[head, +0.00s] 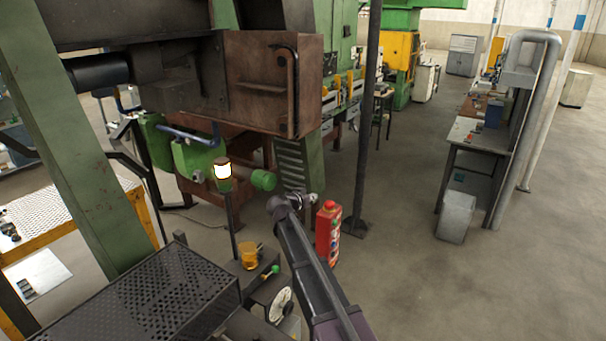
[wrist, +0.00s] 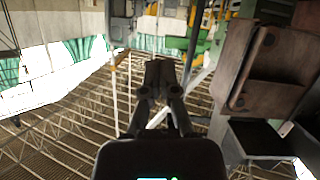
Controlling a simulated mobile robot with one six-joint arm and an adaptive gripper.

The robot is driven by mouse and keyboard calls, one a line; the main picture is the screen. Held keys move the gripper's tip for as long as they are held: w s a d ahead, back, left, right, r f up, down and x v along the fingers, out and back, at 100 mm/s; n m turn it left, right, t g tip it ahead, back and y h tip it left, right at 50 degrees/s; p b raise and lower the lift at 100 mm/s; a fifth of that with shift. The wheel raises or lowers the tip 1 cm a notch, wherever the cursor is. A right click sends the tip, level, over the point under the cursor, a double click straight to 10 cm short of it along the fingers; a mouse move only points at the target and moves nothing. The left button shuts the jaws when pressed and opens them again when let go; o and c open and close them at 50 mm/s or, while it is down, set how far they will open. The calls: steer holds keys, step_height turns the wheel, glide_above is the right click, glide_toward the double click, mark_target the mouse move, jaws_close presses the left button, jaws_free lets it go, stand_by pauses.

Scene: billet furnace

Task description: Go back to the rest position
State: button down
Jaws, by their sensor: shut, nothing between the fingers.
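My gripper (wrist: 158,75) shows in the wrist view with its dark fingers together and nothing between them. It points out over the hall, with the roof trusses in the picture behind it. In the head view my arm reaches up from the bottom edge toward the middle, and its far end is near the red control box (head: 328,232). The gripper's fingers cannot be made out there. The rusty brown furnace box (head: 262,85) stands beyond the arm, up and to the left. It also shows at the right of the wrist view (wrist: 270,65).
A lit lamp on a post (head: 222,171) and an orange cup (head: 249,255) stand left of my arm. A black perforated cover (head: 150,300) fills the lower left. A dark pole (head: 366,120) rises behind the control box. The floor (head: 430,280) at right is clear up to a workbench (head: 478,135).

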steer(key=s+d+f+g+y+b, duration=0.1)
steer(key=s+d+f+g+b, duration=0.2)
steer(key=s+f, duration=0.35)
steer(key=s+d+f+n+g+y+b, duration=0.1)
steer(key=s+d+f+g+b, duration=0.15)
steer(key=s+f+b, duration=0.35)
steer(key=s+d+f+g+y+b, duration=0.1)
steer(key=s+d+f+b, duration=0.25)
steer(key=s+f, duration=0.35)
steer(key=s+a+f+n+g+y+b, duration=0.1)
steer(key=s+f+n+g+y+b, duration=0.3)
steer(key=s+f+b, duration=0.5)
steer(key=s+f+y, duration=0.2)
steer(key=s+f, duration=0.4)
steer(key=s, duration=0.2)
steer(key=shift+s+a+f+n+g, duration=0.15)
steer(key=shift+s+a+n+g, duration=0.15)
steer(key=shift+n+g, duration=0.1)
